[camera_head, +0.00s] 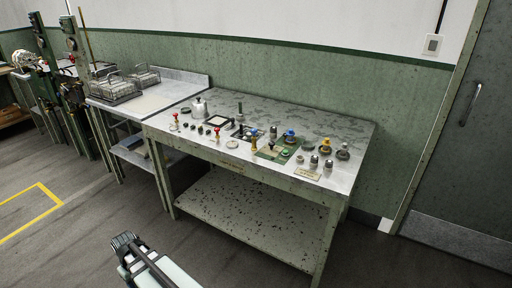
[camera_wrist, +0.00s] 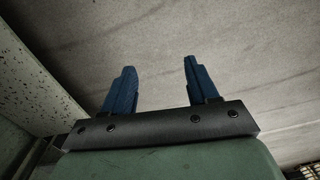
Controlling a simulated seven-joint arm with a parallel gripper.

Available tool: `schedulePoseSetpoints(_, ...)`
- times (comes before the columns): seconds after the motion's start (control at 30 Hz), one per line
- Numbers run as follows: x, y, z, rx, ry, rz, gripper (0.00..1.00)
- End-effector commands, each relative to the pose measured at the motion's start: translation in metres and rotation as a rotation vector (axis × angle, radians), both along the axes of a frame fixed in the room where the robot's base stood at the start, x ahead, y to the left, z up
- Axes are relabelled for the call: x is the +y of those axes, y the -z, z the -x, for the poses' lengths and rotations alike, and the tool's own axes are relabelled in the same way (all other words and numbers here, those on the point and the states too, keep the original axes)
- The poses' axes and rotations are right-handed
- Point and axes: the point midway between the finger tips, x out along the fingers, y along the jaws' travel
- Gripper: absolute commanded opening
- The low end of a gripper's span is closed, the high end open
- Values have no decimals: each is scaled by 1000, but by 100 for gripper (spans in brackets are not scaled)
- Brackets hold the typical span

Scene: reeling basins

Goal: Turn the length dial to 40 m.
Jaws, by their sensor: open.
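Several knobs and controls stand on the worktable (camera_head: 250,105); which is the length dial, and its markings, are too small to tell. A blue-topped knob (camera_head: 290,134) stands at the back of a green panel (camera_head: 278,150). Grey knobs (camera_head: 314,160) and a yellow-topped knob (camera_head: 326,144) stand to its right. Red-topped knobs (camera_head: 217,132) stand to the left. My gripper (camera_head: 126,242) is low in front of the table, apart from all controls. In the wrist view my gripper (camera_wrist: 160,70) is open and empty, its two blue fingers over bare floor.
A small label plate (camera_head: 307,173) lies at the table's front right. A lower shelf (camera_head: 240,215) is under the tabletop. A side table (camera_head: 150,100) with wire baskets (camera_head: 115,88) adjoins on the left. The floor in front is clear.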

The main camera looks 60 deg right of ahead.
Motion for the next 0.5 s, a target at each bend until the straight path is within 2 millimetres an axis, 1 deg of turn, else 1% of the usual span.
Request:
schedulePoseSetpoints(0.03, -21, -13, -17, -23, 18, -1, 59)
schedulePoseSetpoints(0.1, -48, -29, -31, -48, 35, -5, 59)
schedulePoseSetpoints(0.17, -72, -41, -40, -64, 49, -7, 59)
schedulePoseSetpoints(0.2, -88, -49, -45, -76, 57, -9, 59)
schedulePoseSetpoints(0.27, -112, -60, -52, -90, 72, -12, 59)
schedulePoseSetpoints(0.3, -128, -67, -55, -100, 80, -12, 59)
schedulePoseSetpoints(0.47, -195, -96, -62, -135, 113, -14, 59)
schedulePoseSetpoints(0.5, -213, -104, -62, -144, 123, -14, 59)
